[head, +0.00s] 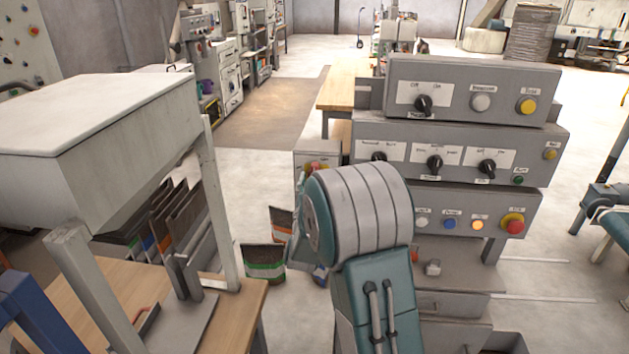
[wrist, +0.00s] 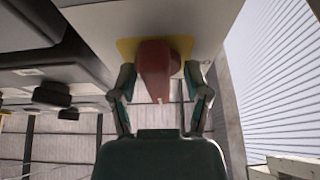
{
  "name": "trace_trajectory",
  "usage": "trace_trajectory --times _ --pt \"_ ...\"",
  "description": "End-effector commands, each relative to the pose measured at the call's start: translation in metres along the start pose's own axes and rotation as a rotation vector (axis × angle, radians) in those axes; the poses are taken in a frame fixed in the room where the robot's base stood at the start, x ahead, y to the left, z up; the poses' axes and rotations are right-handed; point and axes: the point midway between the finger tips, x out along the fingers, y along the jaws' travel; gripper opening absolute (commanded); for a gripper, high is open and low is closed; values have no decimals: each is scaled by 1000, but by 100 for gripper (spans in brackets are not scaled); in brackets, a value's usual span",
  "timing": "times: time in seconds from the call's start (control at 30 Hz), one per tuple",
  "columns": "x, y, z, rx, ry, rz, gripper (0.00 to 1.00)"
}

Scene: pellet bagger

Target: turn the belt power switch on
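A red rotary handle (wrist: 155,70) on a yellow plate (wrist: 127,48) is fixed to a pale box face in the wrist view; I take it for the belt power switch. In the head view a bit of red and yellow (head: 316,166) shows on a small grey box left of the panels, mostly behind my arm. My gripper (wrist: 160,74) has one finger on each side of the red handle. The fingers are apart, with narrow gaps seeming to show beside the handle; contact is not clear. The head view hides the fingers behind my arm.
Stacked grey control panels (head: 460,150) with black knobs and coloured buttons stand right of my arm. A grey hopper (head: 100,150) over a wooden table (head: 240,300) stands at left. Bags (head: 263,262) stand on the floor between. Open floor lies behind.

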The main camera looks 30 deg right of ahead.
Motion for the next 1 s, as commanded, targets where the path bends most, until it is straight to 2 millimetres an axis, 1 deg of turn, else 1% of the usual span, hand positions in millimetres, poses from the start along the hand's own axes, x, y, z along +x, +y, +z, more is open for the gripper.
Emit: trace_trajectory --times 0.23,0.37,0.47,0.7,0.8,0.9,1.0 --pt "0 1 -1 0 2 1 63" --pt "-9 0 -1 0 2 1 63" --pt "-25 0 -1 -1 0 -1 63" --pt "-76 -1 1 -2 -3 -2 63" --pt "-95 -1 1 -2 -2 -2 63" --pt "-109 -2 2 -1 -2 -2 63" --pt "-117 -2 2 -1 -1 0 63"
